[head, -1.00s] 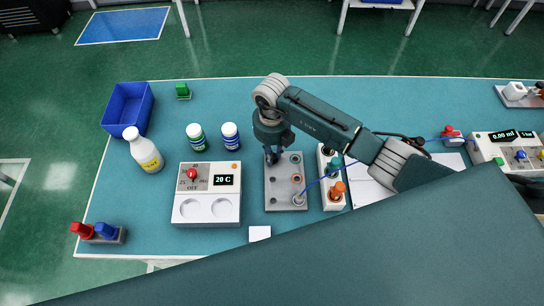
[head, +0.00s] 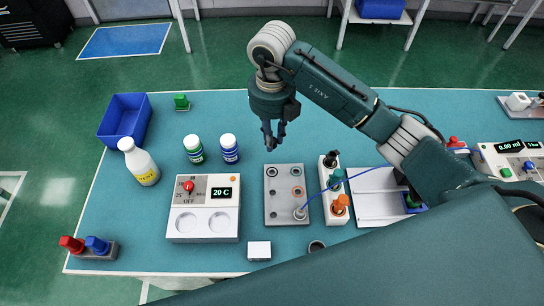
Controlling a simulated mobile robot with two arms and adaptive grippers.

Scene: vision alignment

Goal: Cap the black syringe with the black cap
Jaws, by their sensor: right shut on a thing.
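My right gripper (head: 274,136) is in the air just above the far left part of a grey block (head: 284,206) and points down. It is shut on a small dark thing, which I take for the black cap; the dark fingers mostly hide it. The grey block has several round sockets, one with an orange ring (head: 297,191). A white rack (head: 327,191) stands to its right. It holds a black piece (head: 331,160), which may be the black syringe, a green piece (head: 336,178) and an orange piece (head: 340,203). My left gripper is not in view.
A blue cable runs from the block's near right socket past the rack. A 20 C heater (head: 205,195) stands left of the block. A white panel (head: 378,199) is right of the rack.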

